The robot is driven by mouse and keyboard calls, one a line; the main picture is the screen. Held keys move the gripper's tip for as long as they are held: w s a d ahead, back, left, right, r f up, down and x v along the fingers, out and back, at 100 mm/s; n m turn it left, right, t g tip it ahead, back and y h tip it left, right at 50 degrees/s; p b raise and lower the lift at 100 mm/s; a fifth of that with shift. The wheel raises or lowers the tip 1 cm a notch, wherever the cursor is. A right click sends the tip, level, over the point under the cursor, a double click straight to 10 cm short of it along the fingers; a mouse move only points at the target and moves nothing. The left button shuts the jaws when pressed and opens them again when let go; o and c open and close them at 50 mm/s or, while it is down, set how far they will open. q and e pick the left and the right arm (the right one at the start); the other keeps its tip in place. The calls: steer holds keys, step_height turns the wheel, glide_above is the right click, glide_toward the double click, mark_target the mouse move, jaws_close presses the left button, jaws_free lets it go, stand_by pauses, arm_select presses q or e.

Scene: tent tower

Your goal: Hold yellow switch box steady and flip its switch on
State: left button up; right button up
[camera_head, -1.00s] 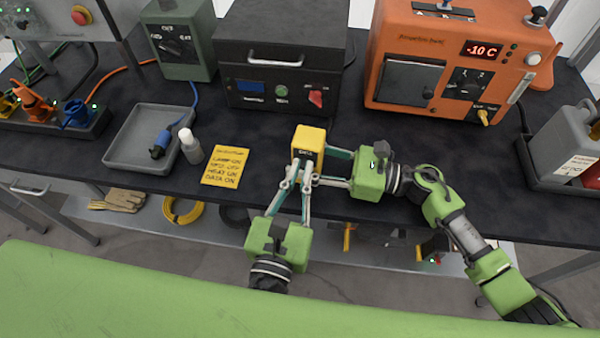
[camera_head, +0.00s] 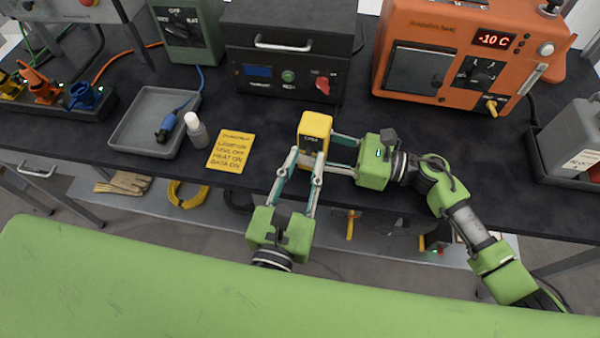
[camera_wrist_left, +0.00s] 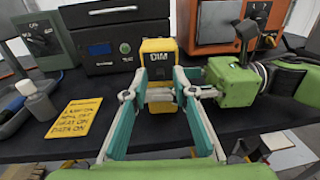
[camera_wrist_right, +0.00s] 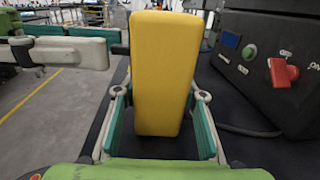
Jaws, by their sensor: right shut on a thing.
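The yellow switch box (camera_head: 314,125) is upright near the bench's front edge, with a dark, lettered front face. That face reads "DIM" in the left wrist view (camera_wrist_left: 158,46). My right gripper (camera_head: 332,148) comes from the right and is shut on the box, with a finger on each side in the right wrist view (camera_wrist_right: 160,105). My left gripper (camera_head: 304,165) points at the front face from the near side. Its fingers are apart, with the tips close to the face; I cannot tell whether they touch it. The switch is hidden or too small to make out.
An orange device (camera_head: 440,55) stands behind right. Dark bench top lies clear between.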

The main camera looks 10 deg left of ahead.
arm_select(q)
steer(key=s, duration=0.6)
steer(key=shift+s+a, duration=0.35)
arm_select(e)
steer(key=o, duration=1.3)
steer(key=shift+d, duration=0.1)
